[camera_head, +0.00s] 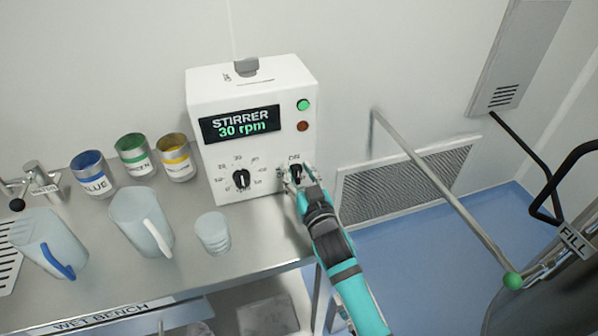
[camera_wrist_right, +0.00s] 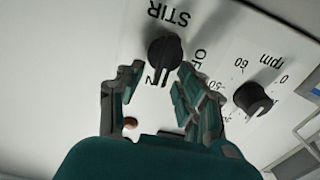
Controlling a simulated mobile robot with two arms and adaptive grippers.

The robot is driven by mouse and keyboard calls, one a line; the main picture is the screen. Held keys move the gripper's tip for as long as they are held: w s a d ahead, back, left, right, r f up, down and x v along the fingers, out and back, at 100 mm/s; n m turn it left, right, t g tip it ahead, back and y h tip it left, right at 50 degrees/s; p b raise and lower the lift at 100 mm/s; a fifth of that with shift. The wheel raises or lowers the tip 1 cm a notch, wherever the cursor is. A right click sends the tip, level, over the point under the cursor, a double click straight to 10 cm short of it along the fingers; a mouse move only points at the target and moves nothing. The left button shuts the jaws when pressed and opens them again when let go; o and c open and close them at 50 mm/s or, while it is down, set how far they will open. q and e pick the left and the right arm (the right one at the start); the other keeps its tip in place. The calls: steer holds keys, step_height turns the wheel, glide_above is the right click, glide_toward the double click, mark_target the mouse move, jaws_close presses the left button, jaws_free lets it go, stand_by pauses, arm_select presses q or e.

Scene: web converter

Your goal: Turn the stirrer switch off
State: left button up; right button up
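The stirrer box (camera_head: 215,155) is white, stands on the bench, and its display reads "STIRRER 30 rpm". The stirrer switch, a black rotary knob (camera_head: 296,171), is low on the right of its front, partly hidden by my right gripper (camera_head: 297,181). Letters that look like "ON" show just above it. In the right wrist view the switch knob (camera_wrist_right: 165,58) lies between the open fingertips of the right gripper (camera_wrist_right: 160,77); I see a gap on its left, and cannot tell if the right finger touches. The green lamp (camera_head: 303,104) is bright, the red lamp (camera_head: 302,126) dull. My left gripper is not in view.
The rpm dial (camera_head: 241,179) is left of the switch; it also shows in the wrist view (camera_wrist_right: 253,98). A clear cup (camera_head: 212,233), jugs (camera_head: 141,222) and blue, green and yellow cans (camera_head: 176,158) stand left on the bench. A grey rail (camera_head: 440,190) is at right.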

jaws_close()
steer(key=shift+n, duration=0.3)
steer(key=shift+s+a+n, duration=0.1)
steer(key=shift+a+n, duration=0.1)
steer(key=shift+n, duration=0.7)
steer(key=n, duration=0.3)
steer(key=shift+a+f+n+p, duration=0.2)
steer(key=shift+a+n+p, duration=0.1)
steer(key=n, duration=0.5)
steer(key=shift+s+a+f, duration=0.15)
steer(key=shift+a+f, duration=0.15)
steer(key=shift+f, duration=0.05)
steer(key=n, duration=0.3)
steer(key=f+n, duration=0.1)
steer(key=n, duration=0.2)
steer(key=shift+s+a+n+b, duration=0.1)
steer(key=shift+a+n+b, duration=0.05)
steer(key=shift+n+b, duration=0.2)
steer(key=shift+n, duration=0.25)
